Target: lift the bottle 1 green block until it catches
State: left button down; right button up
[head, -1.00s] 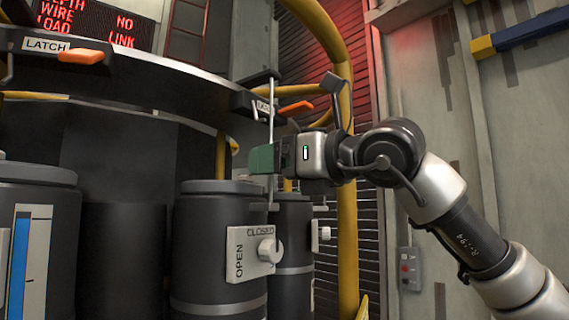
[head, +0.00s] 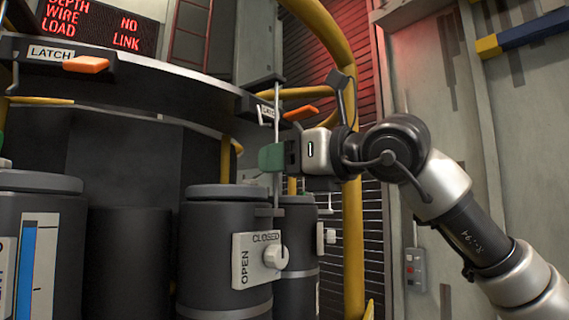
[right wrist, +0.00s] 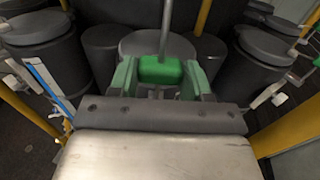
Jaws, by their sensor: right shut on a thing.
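My right gripper (head: 275,157) is shut on the green block (right wrist: 160,70). In the right wrist view the bright green block sits between its two darker green fingers. In the head view the near finger hides most or all of the block. A thin upright rod (head: 276,105) meets the block from above; it also shows in the right wrist view (right wrist: 166,28). Below and beside the gripper stands a dark bottle (head: 226,225) with an OPEN/CLOSED plate and pale knob (head: 275,256). A latch with an orange handle (head: 300,113) is above the gripper. My left gripper is out of view.
A second dark bottle (head: 297,255) stands behind to the right, and another bottle (head: 40,210) with a blue gauge is at left. A curved black rim with a LATCH label (head: 50,53) runs above. A yellow rail (head: 353,240) rises just behind my right wrist.

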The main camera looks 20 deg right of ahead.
notch_tip(320, 180, up, 8)
jog(key=p, duration=0.5)
jog(key=shift+p, duration=0.3)
dwell(0.5)
jog(key=o, duration=1.1)
jog(key=shift+d, duration=0.1)
jog(key=shift+s, duration=0.1)
jog(key=b+v, duration=0.3)
jog(key=v, duration=0.6)
